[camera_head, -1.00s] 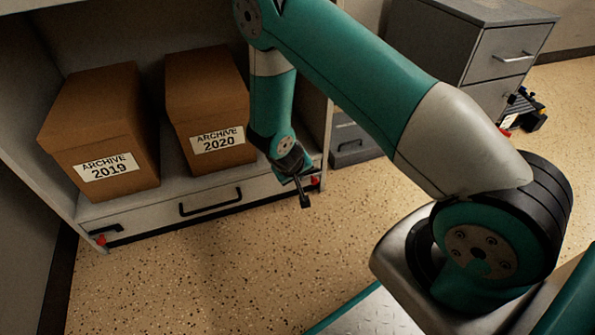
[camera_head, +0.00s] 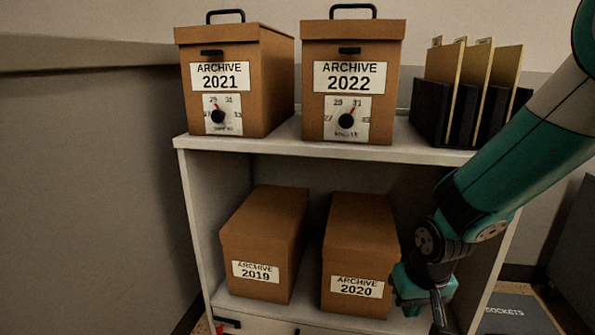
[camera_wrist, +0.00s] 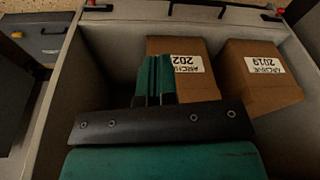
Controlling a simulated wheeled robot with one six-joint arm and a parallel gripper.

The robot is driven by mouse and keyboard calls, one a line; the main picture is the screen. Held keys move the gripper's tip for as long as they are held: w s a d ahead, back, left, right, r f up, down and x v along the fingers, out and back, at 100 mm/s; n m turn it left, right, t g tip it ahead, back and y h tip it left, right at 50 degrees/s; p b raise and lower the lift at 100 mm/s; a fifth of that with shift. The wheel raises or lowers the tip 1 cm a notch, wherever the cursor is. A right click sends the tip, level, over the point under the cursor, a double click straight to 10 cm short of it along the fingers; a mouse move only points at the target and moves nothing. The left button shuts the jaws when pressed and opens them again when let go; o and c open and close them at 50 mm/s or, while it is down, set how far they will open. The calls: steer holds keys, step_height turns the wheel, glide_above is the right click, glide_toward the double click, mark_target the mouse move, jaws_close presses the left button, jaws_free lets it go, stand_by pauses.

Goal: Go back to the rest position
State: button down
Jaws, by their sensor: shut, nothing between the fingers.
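My gripper (camera_head: 436,305) hangs at the lower right of the head view, in front of the shelf unit and to the right of the ARCHIVE 2020 box (camera_head: 357,255). Its fingertips run toward the bottom edge of the picture. In the wrist view my gripper (camera_wrist: 155,80) shows its fingers together with nothing held between them. The ARCHIVE 2020 box, also in the wrist view (camera_wrist: 195,85), is partly hidden behind the fingers. The ARCHIVE 2019 box (camera_head: 263,245) stands to its left on the lower shelf; it also shows in the wrist view (camera_wrist: 268,90).
The upper shelf (camera_head: 290,148) holds the ARCHIVE 2021 box (camera_head: 260,60), the ARCHIVE 2022 box (camera_head: 375,55), both with handles and dials, and black file holders (camera_head: 430,110) with folders. A dark box marked SOCKETS (camera_head: 515,318) lies low at right. A wall stands at left.

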steer(key=s+a+r+n+g+y+p, duration=0.1)
steer(key=s+a+r+n+y+p, duration=0.15)
steer(key=s+r, duration=0.8)
steer(key=s+a+r+n+g+y+p, duration=0.15)
steer(key=s+a+r+n, duration=0.25)
steer(key=s+r, duration=0.7)
step_height(320, 180, up, 38)
steer(key=w+p, duration=0.1)
steer(key=p, duration=3.7)
steer(key=shift+w+d+r+p, duration=0.15)
steer(key=shift+w+p, duration=0.1)
steer(key=shift+p, duration=0.1)
